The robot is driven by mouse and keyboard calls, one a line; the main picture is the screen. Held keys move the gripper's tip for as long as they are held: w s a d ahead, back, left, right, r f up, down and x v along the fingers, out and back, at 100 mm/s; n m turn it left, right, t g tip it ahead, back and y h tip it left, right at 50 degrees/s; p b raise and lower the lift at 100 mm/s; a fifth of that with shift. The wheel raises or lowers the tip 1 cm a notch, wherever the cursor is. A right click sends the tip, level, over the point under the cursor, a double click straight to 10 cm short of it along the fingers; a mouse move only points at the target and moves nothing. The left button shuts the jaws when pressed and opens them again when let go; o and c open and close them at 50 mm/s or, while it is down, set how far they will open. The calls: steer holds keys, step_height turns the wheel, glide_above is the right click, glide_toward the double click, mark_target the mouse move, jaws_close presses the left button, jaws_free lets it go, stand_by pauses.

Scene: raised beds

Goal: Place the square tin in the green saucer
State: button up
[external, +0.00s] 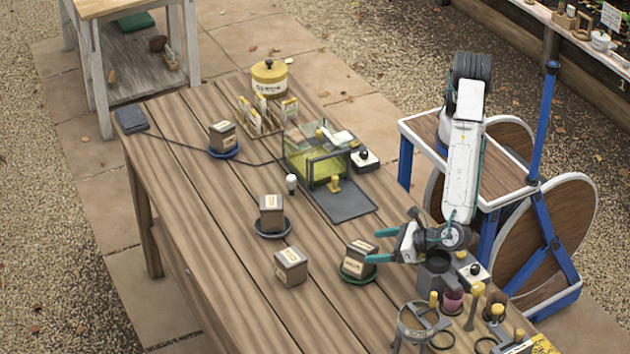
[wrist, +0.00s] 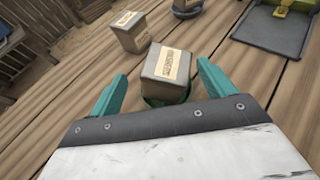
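A square grey-brown tin with a cream label (external: 360,258) sits in the green saucer (external: 357,281). In the wrist view this tin (wrist: 166,66) stands between and just beyond my fingers, with a bit of the green saucer (wrist: 151,102) showing below it. My gripper (external: 382,245) is open and empty, its teal fingers apart, to the right of that tin. A similar square tin (external: 291,267) stands directly on the table to the left; it also shows in the wrist view (wrist: 130,34). My gripper hides part of the green saucer in the wrist view.
Similar tins sit in a dark blue saucer (external: 273,234) and a blue saucer (external: 224,153). A glass case (external: 318,158) and dark mat (external: 345,203) lie behind. Tools and pots (external: 453,301) crowd the right front. The table's left front is clear.

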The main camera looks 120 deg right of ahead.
steer(key=shift+s+a+r, duration=0.15)
steer(key=s+d+r+m+g, duration=0.25)
steer(key=d+r+m, duration=0.2)
steer(key=d, duration=0.45)
steer(key=s+d+r+m+g+y, duration=0.1)
steer(key=s+d+r+m+g, duration=0.1)
steer(key=s+d+r+m, duration=0.35)
steer(key=s+d+r+m+g, duration=0.1)
steer(key=d+r+m+g, duration=0.35)
steer(key=d, duration=0.75)
steer(key=s+d+r+m+y, duration=0.2)
steer(key=s+d+m, duration=0.15)
steer(key=s, duration=0.35)
steer(key=s+d+r+m+y, duration=0.2)
steer(key=s+d+r, duration=0.1)
steer(key=s+d, duration=0.3)
steer(key=s+f+m+t+y, duration=0.1)
steer(key=s+m+y, duration=0.3)
steer(key=s, duration=0.9)
steer(key=m, duration=0.3)
steer(key=shift+f, duration=0.4)
steer(key=shift+o, duration=0.4)
